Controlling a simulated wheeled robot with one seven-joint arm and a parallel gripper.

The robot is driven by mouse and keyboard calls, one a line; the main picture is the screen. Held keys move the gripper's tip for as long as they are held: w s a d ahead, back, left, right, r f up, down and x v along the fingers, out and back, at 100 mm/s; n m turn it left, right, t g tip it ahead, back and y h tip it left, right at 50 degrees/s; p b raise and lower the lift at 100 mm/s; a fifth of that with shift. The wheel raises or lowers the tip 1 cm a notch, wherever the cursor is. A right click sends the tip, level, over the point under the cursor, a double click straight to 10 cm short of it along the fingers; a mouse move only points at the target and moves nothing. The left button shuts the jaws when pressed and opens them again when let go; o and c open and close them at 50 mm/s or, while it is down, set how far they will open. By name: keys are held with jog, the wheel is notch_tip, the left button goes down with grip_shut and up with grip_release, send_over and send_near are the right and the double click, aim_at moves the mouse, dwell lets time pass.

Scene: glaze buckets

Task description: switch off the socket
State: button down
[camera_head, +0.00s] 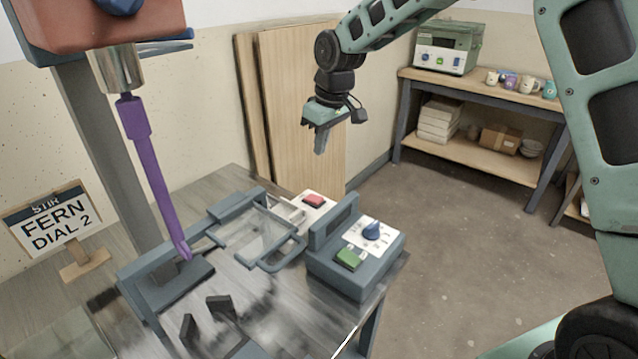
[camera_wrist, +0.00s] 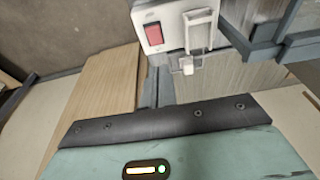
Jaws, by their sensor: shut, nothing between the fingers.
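The socket (camera_head: 325,208) is a white box with a red rocker switch (camera_head: 313,200), on the bench behind the grey control box. In the wrist view the socket (camera_wrist: 140,16) is at the top centre, with its red switch (camera_wrist: 153,35) facing the camera. A white bracket-like part (camera_wrist: 200,30) sits just right of the switch. My gripper (camera_head: 320,150) hangs above and behind the socket, clear of it, with its fingers together and empty. The fingertips do not show clearly in the wrist view.
A grey control box (camera_head: 335,280) with a blue dial and green button stands in front of the socket. A clear hinged guard (camera_head: 250,238) is to its left. A purple stirrer (camera_head: 150,170) hangs from the mixer. Wooden boards (camera_head: 290,100) lean on the wall behind.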

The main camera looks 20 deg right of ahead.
jog(key=shift+w+d+f, duration=0.1)
jog(key=shift+w+d, duration=0.2)
jog(key=shift+w, duration=0.15)
send_near(315, 199)
jog(key=x, duration=0.5)
jog(key=shift+w+f, duration=0.1)
jog(key=shift+w, duration=0.2)
jog(key=shift+s+f, duration=0.1)
jog(key=shift+f, duration=0.4)
